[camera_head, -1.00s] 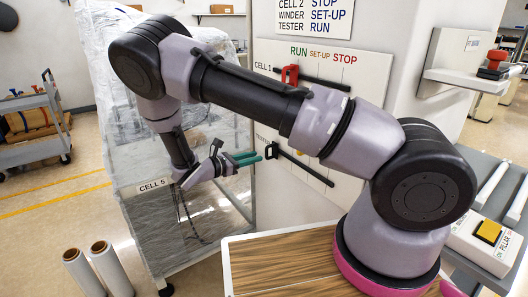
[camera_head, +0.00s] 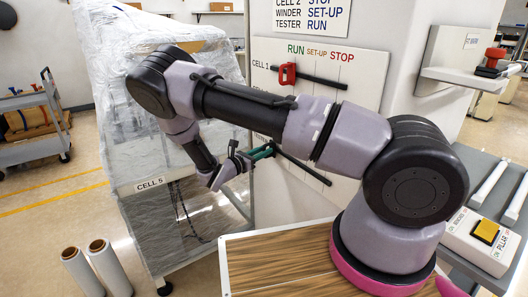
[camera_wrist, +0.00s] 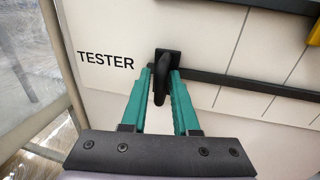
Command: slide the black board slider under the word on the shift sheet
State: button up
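The board (camera_head: 345,105) on the wall has the words RUN, SET-UP and STOP across its top. The black slider (camera_wrist: 162,65) is on the TESTER row's dark rail (camera_wrist: 260,86), at its left end beside the word TESTER. My gripper (camera_head: 264,151) is at this slider. In the wrist view its green fingers (camera_wrist: 161,85) stand on either side of the slider's handle, open, with narrow gaps showing. In the head view the fingers partly hide the slider. The shift sheet (camera_head: 312,14) above reads TESTER, RUN; its top is cut off.
A red slider (camera_head: 288,74) is on the CELL 1 rail above. A yellow slider (camera_wrist: 304,38) shows at the wrist view's right edge; my arm hides that row in the head view. A plastic-wrapped cell (camera_head: 150,120) stands close left of the board.

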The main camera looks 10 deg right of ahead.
jog(key=shift+w+d, duration=0.1)
jog(key=shift+d, duration=0.1)
jog(key=shift+c, duration=0.3)
grip_shut()
dwell(1.1)
